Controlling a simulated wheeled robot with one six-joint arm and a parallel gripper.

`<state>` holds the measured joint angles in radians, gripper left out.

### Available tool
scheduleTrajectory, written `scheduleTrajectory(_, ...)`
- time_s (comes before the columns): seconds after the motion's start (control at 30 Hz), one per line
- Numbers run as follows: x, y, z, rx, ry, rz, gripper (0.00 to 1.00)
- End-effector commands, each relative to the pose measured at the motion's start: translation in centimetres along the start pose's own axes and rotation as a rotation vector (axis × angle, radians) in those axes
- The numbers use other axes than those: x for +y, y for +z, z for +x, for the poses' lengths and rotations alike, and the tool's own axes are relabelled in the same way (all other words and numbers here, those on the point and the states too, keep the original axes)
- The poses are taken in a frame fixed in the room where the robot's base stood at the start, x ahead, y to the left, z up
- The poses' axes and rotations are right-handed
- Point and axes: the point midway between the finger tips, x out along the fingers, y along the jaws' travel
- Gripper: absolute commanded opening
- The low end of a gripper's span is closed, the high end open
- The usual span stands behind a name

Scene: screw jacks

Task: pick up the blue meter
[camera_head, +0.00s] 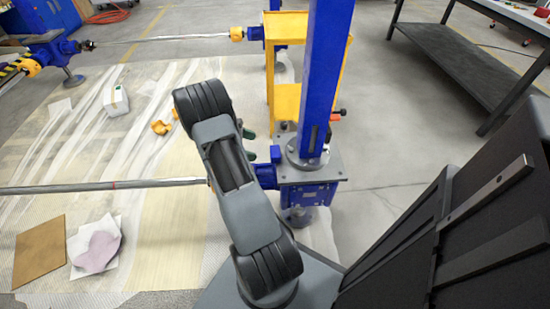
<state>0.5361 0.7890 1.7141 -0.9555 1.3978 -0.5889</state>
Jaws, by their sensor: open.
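I cannot make out a blue meter in this view. The blue things I see are parts of the screw jacks: a tall blue column (329,70), the blue jack housing (308,195) at its foot, and another blue jack (52,50) at the upper left. My grey and black arm rises through the middle of the view and hides part of the floor and the shaft behind it.
A yellow stepped stand (287,100) is beside the column. A metal shaft (100,187) runs left from the jack. A white box (115,98), a brown board (40,250) and papers lie on the sheeted floor. A workbench (460,60) stands upper right; floor before it is clear.

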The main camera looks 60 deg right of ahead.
Motion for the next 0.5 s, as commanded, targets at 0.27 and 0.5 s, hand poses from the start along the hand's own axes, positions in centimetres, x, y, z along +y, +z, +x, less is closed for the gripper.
scheduleTrajectory(0.27, 0.0, -0.1, 4.2, 0.002, -0.001, 0.002, 1.00)
scheduleTrajectory(0.5, 0.0, 0.0, 5.5, 0.002, 0.000, 0.002, 1.00)
